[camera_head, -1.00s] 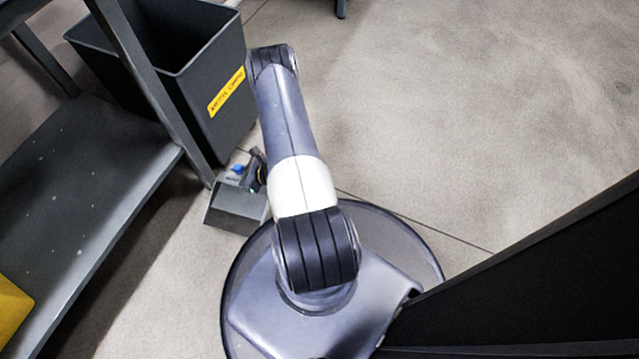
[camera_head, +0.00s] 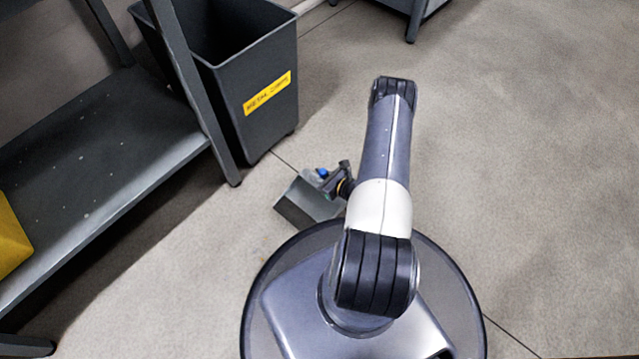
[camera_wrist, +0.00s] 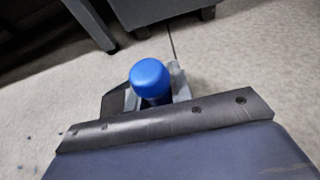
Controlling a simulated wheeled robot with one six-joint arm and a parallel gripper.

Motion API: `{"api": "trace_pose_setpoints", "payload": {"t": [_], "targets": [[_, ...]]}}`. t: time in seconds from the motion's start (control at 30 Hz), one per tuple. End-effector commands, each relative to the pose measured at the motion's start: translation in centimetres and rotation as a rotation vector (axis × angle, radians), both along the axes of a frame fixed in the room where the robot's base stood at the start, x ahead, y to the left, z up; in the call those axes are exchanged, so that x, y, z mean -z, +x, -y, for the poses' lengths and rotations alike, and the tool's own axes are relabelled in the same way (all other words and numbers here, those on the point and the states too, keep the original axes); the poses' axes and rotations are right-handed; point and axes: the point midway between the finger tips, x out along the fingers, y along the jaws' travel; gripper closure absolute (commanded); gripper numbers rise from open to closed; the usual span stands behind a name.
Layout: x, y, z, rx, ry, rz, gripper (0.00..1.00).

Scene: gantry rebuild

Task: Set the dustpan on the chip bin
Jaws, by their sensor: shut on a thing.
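The dustpan (camera_head: 308,202) is a grey metal pan. It hangs beside my base, above the floor. My gripper (camera_head: 329,179) is shut on its blue-tipped handle (camera_head: 322,173). In the wrist view the blue handle end (camera_wrist: 150,76) stands between the jaws, and the pan's blue-grey plate with a dark riveted strip (camera_wrist: 170,122) fills the lower part. The chip bin (camera_head: 268,118) is a tall, dark grey, open-topped bin with a yellow label. It stands on the floor at the upper left, beyond and apart from the dustpan. Part of its rim is hidden by a shelf post.
A dark metal shelf unit (camera_head: 100,155) stands left of the bin, its post (camera_head: 190,75) close in front of it. A yellow object (camera_head: 10,240) lies on the shelf. Another grey unit (camera_head: 410,12) is at the top. The floor (camera_head: 540,150) on the right is clear.

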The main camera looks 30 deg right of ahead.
Motion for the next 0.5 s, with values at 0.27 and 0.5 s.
{"api": "trace_pose_setpoints", "payload": {"t": [0.27,0.5], "targets": [[3.4,0.0,0.0,0.0,0.002,0.002,1.0],[3.3,0.0,0.0,0.0,0.002,0.002,1.0]]}}
